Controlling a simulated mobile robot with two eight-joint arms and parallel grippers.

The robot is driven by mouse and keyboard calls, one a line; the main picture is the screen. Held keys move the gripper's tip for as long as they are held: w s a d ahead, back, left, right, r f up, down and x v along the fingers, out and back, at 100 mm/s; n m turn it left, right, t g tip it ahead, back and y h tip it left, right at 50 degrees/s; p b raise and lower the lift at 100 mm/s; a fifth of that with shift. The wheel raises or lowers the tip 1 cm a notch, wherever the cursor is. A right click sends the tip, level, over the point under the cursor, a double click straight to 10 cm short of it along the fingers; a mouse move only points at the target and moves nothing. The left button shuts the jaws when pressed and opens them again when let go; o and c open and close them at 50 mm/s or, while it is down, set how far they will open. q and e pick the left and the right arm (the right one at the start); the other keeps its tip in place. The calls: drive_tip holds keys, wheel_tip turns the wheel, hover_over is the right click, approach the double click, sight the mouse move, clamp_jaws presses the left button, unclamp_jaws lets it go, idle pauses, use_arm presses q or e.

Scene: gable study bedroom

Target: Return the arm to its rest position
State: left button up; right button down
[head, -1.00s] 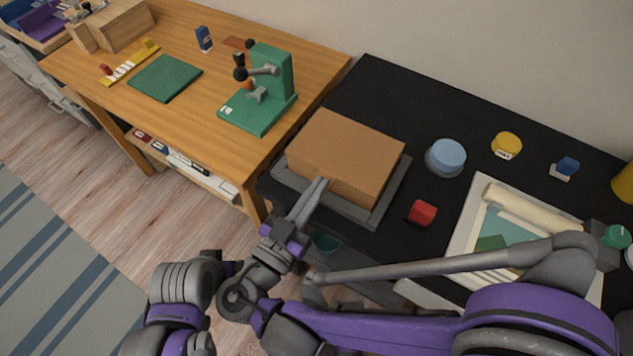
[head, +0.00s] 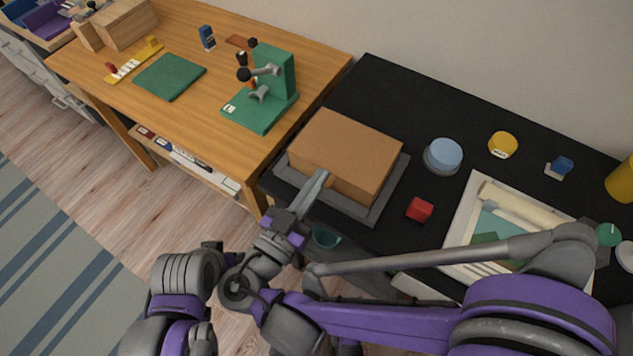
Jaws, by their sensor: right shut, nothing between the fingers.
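My right gripper (head: 312,190) is shut and empty. Its fingertips show in front of the near side of a brown box (head: 346,150), which sits on a dark grey tray (head: 366,208). I cannot tell whether the fingertips touch the box. My right arm reaches in from the lower right, across the front of the black table. Part of my left arm shows at the bottom left, but its gripper cannot be made out.
The black table (head: 375,90) also holds a red block (head: 420,209), a blue round container (head: 443,155), a yellow-lidded jar (head: 502,145) and a white tray (head: 462,222) under my right arm. A wooden desk (head: 205,115) with a green press (head: 275,95) stands left. Striped rug and floor lie lower left.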

use_arm(q)
wheel_tip(320, 180, up, 7)
drive_tip(key=p, duration=0.5)
drive_tip(key=shift+r, duration=0.15)
use_arm(e)
wheel_tip(320, 180, up, 8)
drive_tip(key=shift+s, duration=0.15)
